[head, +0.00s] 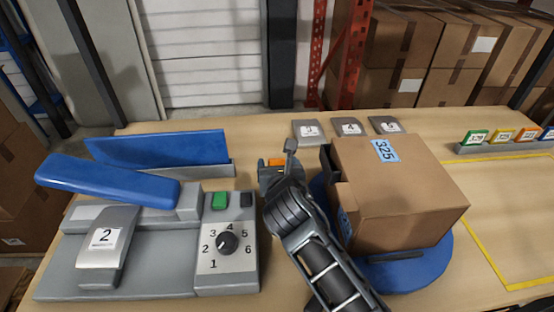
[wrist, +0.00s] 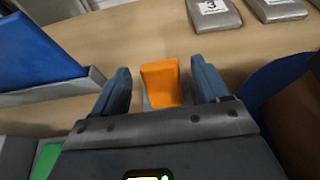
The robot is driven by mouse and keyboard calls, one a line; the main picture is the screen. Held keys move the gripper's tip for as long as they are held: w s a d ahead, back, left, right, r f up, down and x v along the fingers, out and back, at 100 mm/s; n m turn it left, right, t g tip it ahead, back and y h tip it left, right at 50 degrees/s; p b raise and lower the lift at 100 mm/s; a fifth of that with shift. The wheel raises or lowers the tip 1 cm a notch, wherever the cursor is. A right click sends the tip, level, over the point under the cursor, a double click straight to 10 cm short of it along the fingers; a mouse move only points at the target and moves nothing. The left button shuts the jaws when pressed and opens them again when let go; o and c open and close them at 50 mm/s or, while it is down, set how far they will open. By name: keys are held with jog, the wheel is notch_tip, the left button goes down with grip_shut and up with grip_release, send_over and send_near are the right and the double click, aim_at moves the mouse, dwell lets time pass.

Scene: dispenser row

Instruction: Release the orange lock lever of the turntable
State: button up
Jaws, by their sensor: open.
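The orange lock lever (head: 277,162) shows as a small orange patch by my gripper's tip in the head view. In the wrist view the lever (wrist: 161,83) stands between my two fingers, with a gap on each side. My gripper (head: 272,167) is open and reaches over the lever; the fingers do not appear to touch it. The turntable (head: 415,270) is a blue disc to the right, mostly covered by a brown cardboard box (head: 405,190) labelled 325. Its edge also shows in the wrist view (wrist: 268,82). The lever's base is hidden.
On the left stands a grey dispenser (head: 60,268) with a blue arm (head: 105,182), a dial (head: 228,243) and a green button (head: 219,200). A blue panel (head: 160,150) stands behind it. Grey plates 3 (head: 309,130), 4 and 5 lie at the back.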

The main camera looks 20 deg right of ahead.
jog(key=shift+x, duration=1.35)
jog(key=shift+c, duration=0.2)
grip_shut()
jog(key=shift+d, duration=0.1)
